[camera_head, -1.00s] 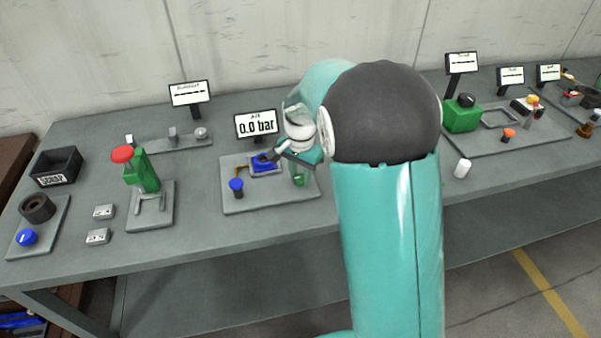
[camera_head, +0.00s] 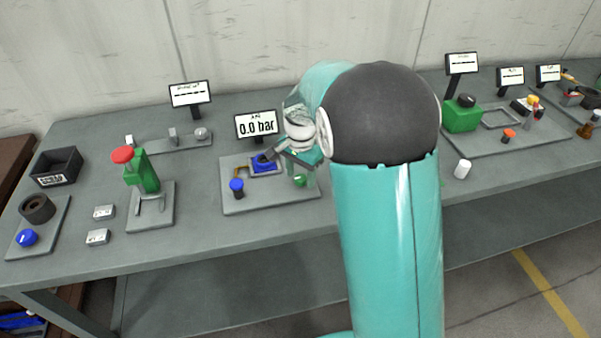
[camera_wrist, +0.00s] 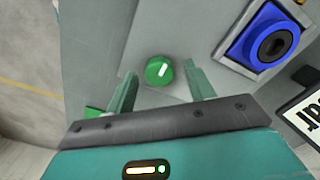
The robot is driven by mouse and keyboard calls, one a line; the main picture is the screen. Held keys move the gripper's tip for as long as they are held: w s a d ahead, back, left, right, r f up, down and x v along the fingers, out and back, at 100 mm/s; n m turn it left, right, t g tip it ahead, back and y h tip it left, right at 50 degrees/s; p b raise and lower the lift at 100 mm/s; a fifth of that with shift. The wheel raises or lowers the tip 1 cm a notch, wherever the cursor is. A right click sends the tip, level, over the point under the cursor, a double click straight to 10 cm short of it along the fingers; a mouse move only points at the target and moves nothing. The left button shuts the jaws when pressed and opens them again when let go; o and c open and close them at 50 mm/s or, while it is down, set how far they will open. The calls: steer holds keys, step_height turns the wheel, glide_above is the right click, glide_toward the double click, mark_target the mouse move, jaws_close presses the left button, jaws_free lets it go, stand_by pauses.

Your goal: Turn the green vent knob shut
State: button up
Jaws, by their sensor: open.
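The green vent knob (camera_wrist: 159,71) is round with a white line mark, on a grey base plate (camera_head: 238,203). In the wrist view it sits between the tips of my open gripper (camera_wrist: 160,78), a finger on each side with gaps, nothing held. In the head view the knob (camera_head: 300,181) shows just below my gripper (camera_head: 299,168), partly hidden by it. A display (camera_head: 256,127) behind the plate reads 0.0 bar.
A blue block (camera_head: 264,165) with a dark round centre and an upright blue-topped part (camera_head: 237,187) share the plate. A green jack with a red top (camera_head: 123,155) stands left. A white cylinder (camera_head: 462,169) stands right. My arm hides the bench between.

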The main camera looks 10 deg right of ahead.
mark_target(301, 179)
step_height(301, 179, up, 14)
stand_by(0.6)
steer(key=s+r+n+t, duration=0.1)
steer(key=s+r+n, duration=0.15)
steer(key=s, duration=0.45)
steer(key=s+r+n+t, duration=0.2)
steer(key=s+r, duration=0.1)
steer(key=s, duration=0.3)
steer(key=s+f+n+t, duration=0.2)
steer(key=s+n, duration=0.4)
steer(key=s, duration=0.7)
steer(key=shift+s+d+f+t, duration=0.15)
steer(key=shift+s+d+t, duration=0.05)
steer(key=shift+t, duration=0.1)
